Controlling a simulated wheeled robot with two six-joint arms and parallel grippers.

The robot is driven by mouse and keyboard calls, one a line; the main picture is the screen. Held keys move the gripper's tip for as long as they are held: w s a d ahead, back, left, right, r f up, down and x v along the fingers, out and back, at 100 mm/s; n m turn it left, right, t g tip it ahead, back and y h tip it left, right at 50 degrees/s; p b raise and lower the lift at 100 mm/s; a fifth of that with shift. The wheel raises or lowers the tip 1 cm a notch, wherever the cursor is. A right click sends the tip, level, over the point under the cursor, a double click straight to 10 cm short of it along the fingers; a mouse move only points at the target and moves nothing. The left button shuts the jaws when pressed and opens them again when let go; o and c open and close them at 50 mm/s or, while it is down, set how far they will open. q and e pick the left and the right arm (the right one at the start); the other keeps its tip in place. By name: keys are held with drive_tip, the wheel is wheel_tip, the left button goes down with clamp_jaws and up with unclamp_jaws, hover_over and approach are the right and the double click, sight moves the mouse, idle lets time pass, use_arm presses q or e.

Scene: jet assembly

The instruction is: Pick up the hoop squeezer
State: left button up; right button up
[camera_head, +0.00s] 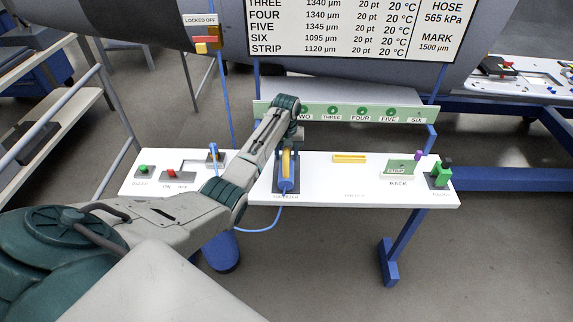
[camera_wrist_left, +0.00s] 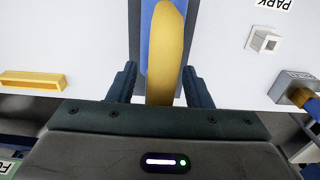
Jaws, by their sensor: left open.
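The hoop squeezer, a blue and yellow tool (camera_head: 286,182), stands on a dark pad on the white table, below the end of my left arm. My left gripper (camera_wrist_left: 160,86) is open, with one dark finger on each side of the tool. No finger is clearly pressed on it. In the head view my wrist hides the top of the tool and most of the gripper. My right gripper is not in view.
A green numbered rail (camera_head: 345,113) runs behind. A blue hose (camera_head: 262,229) hangs at the front edge.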

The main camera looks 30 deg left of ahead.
use_arm(q)
drive_tip(key=shift+f, duration=0.25)
idle(0.4)
drive_tip(key=c, duration=0.9)
drive_tip(key=shift+c, duration=0.3)
